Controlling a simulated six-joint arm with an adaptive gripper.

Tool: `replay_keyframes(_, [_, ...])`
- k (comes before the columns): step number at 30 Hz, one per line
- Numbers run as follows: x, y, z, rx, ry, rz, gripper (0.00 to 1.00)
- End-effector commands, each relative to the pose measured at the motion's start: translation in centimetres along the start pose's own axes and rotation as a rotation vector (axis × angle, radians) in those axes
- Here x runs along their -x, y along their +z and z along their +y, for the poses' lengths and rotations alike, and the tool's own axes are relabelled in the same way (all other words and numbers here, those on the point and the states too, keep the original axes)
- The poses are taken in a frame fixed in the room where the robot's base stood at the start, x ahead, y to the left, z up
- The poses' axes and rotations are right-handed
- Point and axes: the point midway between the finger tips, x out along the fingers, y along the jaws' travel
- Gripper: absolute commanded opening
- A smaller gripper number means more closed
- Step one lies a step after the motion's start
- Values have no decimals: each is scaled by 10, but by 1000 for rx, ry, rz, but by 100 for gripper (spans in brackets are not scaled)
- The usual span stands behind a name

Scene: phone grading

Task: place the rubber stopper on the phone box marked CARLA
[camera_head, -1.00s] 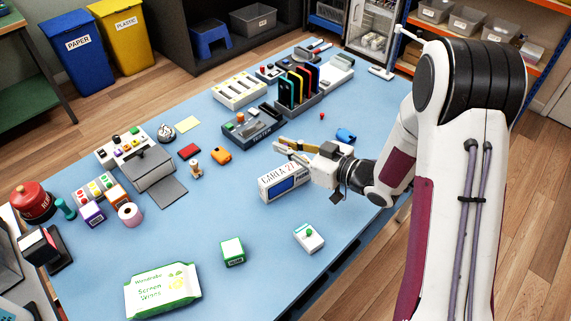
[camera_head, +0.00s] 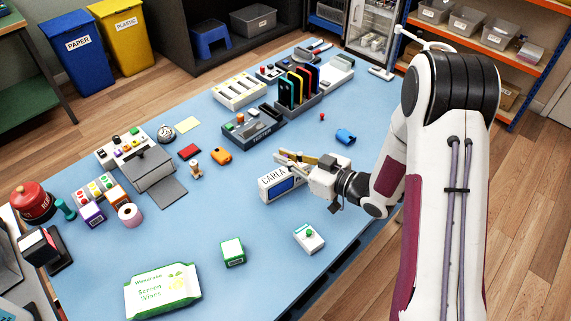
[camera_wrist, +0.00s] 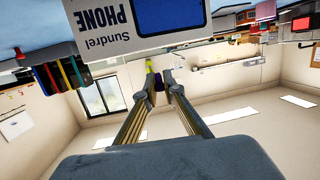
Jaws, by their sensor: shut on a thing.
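The white phone box marked CARLA (camera_head: 270,190) stands upright on the blue table, with a blue panel on its front. Its right end is partly hidden by my gripper. In the wrist view the box (camera_wrist: 105,42) shows large and upside down at the top. My gripper (camera_head: 279,156) is level, its fingers reaching left just above and behind the box's top. In the wrist view my gripper (camera_wrist: 159,80) is nearly closed, with a small dark purple thing (camera_wrist: 158,83) between its fingertips. It appears to be the rubber stopper; its shape is mostly hidden.
A grey tester tray (camera_head: 253,130) and a rack of upright phones (camera_head: 298,88) stand behind. A blue roll-like item (camera_head: 346,136) lies to the right. Table to the box's left is clear.

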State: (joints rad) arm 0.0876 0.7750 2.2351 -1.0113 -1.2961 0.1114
Motion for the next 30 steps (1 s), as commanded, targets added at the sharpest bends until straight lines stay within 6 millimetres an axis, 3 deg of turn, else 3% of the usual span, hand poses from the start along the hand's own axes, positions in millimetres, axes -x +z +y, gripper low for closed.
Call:
replay_keyframes(9, [-5,25,0,-3,0,-1,3])
replay_keyframes(26, [-6,30,0,-1,1,-1,3])
replay_keyframes(29, [-6,30,0,0,1,0,25])
replay_keyframes(30, [-6,30,0,0,1,-1,25])
